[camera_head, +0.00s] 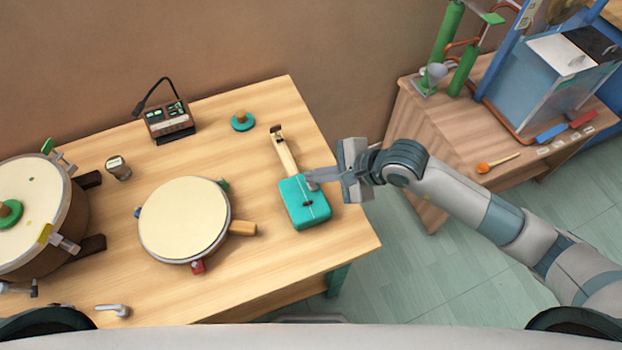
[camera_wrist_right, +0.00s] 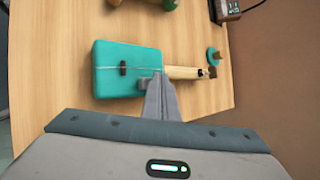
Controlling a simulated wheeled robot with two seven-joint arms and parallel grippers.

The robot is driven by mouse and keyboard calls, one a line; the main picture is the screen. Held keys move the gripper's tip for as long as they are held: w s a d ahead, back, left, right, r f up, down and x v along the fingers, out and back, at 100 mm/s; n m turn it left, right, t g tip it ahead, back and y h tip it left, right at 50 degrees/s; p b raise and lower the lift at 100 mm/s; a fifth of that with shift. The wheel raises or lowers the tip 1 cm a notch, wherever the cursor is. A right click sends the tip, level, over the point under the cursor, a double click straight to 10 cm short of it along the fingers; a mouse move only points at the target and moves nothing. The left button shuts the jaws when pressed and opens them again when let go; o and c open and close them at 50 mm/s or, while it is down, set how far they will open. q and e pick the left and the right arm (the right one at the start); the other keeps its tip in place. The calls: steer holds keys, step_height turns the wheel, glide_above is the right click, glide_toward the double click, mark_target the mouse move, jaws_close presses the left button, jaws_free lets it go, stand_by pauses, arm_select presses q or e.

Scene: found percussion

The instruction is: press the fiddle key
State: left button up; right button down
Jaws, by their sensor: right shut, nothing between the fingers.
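The fiddle (camera_head: 306,206) has a teal box body and a pale wooden neck, and lies on the wooden table near its right edge. A small dark piece sits on the body, and a grey block, possibly the key, shows by the neck end. My right gripper (camera_head: 312,178) is shut and empty, with its fingertips over the neck end of the body. In the right wrist view the closed fingers (camera_wrist_right: 160,88) reach the edge of the fiddle (camera_wrist_right: 118,70) beside the grey block; I cannot tell whether they touch it. My left gripper is not in view.
A round pale drum (camera_head: 184,220) with a wooden handle lies left of the fiddle. A larger drum (camera_head: 30,215) stands at far left. A brown box with a microphone (camera_head: 170,120) and a teal knobbed disc (camera_head: 242,121) are behind. A second table (camera_head: 440,130) is at right.

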steer(key=shift+f, duration=0.2)
steer(key=shift+r, duration=0.15)
stand_by(0.4)
steer(key=shift+r+p, duration=0.35)
steer(key=shift+r, duration=0.5)
steer(key=shift+r+p, duration=1.3)
steer(key=shift+r, duration=1.2)
stand_by(1.5)
